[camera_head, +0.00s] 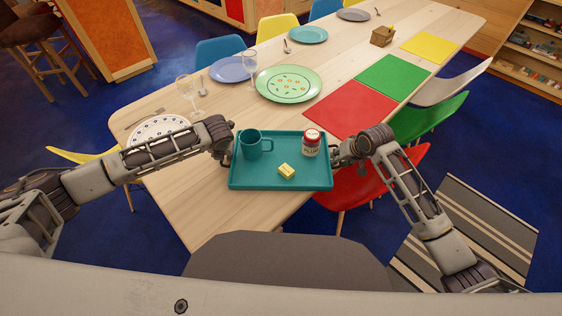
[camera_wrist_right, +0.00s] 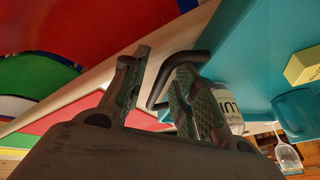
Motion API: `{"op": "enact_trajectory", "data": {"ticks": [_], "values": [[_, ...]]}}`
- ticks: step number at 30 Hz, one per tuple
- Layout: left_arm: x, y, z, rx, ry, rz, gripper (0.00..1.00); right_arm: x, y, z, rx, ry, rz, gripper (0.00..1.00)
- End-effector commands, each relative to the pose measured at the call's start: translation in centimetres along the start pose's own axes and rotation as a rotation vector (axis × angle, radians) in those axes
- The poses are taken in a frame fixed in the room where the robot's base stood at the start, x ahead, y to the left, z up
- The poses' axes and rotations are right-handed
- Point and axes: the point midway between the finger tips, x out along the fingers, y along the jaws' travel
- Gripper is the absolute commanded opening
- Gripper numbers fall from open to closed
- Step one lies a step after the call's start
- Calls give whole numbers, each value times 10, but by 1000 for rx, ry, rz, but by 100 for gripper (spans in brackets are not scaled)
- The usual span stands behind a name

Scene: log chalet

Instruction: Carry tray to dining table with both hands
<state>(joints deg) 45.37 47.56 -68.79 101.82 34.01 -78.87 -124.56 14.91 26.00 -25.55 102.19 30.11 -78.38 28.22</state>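The teal tray (camera_head: 238,180) is level over the near end of the pale wooden dining table (camera_head: 215,215), its right side past the table's edge. I cannot tell whether it touches the table. It carries a teal mug (camera_head: 250,146), a red-lidded jar (camera_head: 311,146) and a yellow block (camera_head: 286,171). My left gripper (camera_head: 226,148) is at the tray's left side; its fingers are hidden. My right gripper (camera_head: 340,152) is at the right side. In the right wrist view its fingers (camera_wrist_right: 158,90) stand apart with the tray's dark handle (camera_wrist_right: 158,84) between them, a gap showing.
A patterned white plate (camera_head: 160,130), wine glasses (camera_head: 250,68) and a green plate (camera_head: 289,84) stand beyond the tray. A red mat (camera_head: 349,108) and green mat (camera_head: 393,76) lie flat. A red chair (camera_head: 385,180) is close at the right. Bare wood lies in front.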

Motion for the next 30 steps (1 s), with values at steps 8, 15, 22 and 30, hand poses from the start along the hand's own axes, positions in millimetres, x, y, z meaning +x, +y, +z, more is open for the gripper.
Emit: {"op": "enact_trajectory", "data": {"ticks": [8, 15, 22, 30], "values": [[-1, 0, 0, 0, 0, -1, 30, -1, -1, 0, 0, 0, -1, 30], [-8, 1, 3, 0, 0, -1, 30, -8, -2, -3, 0, 0, -1, 30], [-18, 4, 8, 0, 0, -1, 30, -18, -5, -8, 0, 0, -1, 30], [-31, 6, 13, 0, 0, -1, 30, -31, -7, -13, 0, 0, -1, 30]]}}
